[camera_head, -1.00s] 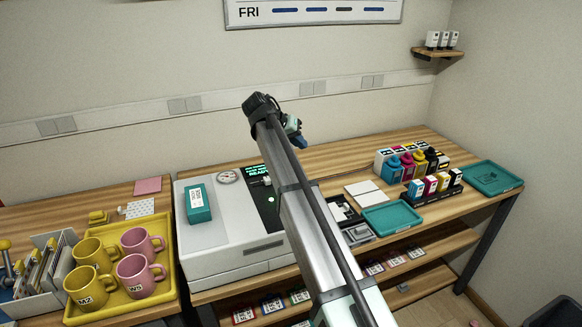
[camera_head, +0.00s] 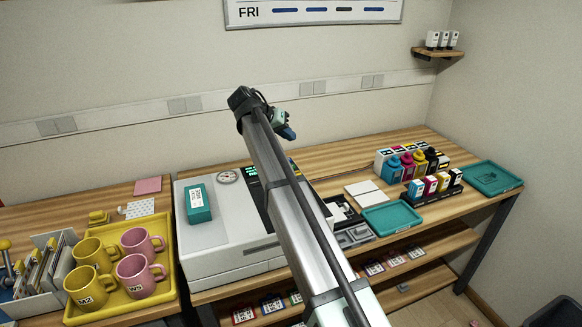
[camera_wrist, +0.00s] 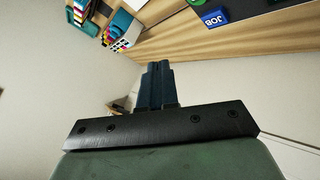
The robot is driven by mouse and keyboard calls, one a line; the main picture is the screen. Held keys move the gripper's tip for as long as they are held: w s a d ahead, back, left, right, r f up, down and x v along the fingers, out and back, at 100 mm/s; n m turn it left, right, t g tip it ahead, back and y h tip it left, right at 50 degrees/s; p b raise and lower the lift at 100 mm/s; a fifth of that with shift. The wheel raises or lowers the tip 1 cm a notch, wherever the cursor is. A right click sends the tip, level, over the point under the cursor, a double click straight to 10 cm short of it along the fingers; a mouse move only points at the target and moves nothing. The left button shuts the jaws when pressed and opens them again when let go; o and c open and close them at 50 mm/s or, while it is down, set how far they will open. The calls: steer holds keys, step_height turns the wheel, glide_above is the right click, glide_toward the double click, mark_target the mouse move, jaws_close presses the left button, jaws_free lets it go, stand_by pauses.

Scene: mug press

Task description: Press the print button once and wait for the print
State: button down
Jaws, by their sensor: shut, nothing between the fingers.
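The white press machine (camera_head: 215,241) stands on the wooden bench in the head view. Its dark control panel with green lit text (camera_head: 250,172) is mostly covered by my arm. I cannot make out the print button. My gripper (camera_head: 290,133) is up in the air behind and above the machine, right of the panel, apart from everything. In the wrist view its blue fingers (camera_wrist: 158,85) are together with nothing between them. A blue block marked JOB (camera_wrist: 214,18) and part of a dark surface show at the top of the wrist view.
A teal box (camera_head: 198,203) and a round gauge (camera_head: 227,177) sit on the machine's top. A yellow tray (camera_head: 164,299) with pink and yellow mugs is at left. Ink bottles (camera_head: 407,165), cartridges and teal trays (camera_head: 392,216) stand at right.

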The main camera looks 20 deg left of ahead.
steer(key=shift+f, duration=4)
steer(key=shift+f, duration=0.1)
steer(key=shift+f, duration=0.3)
steer(key=shift+f, duration=0.5)
steer(key=shift+r, duration=3.45)
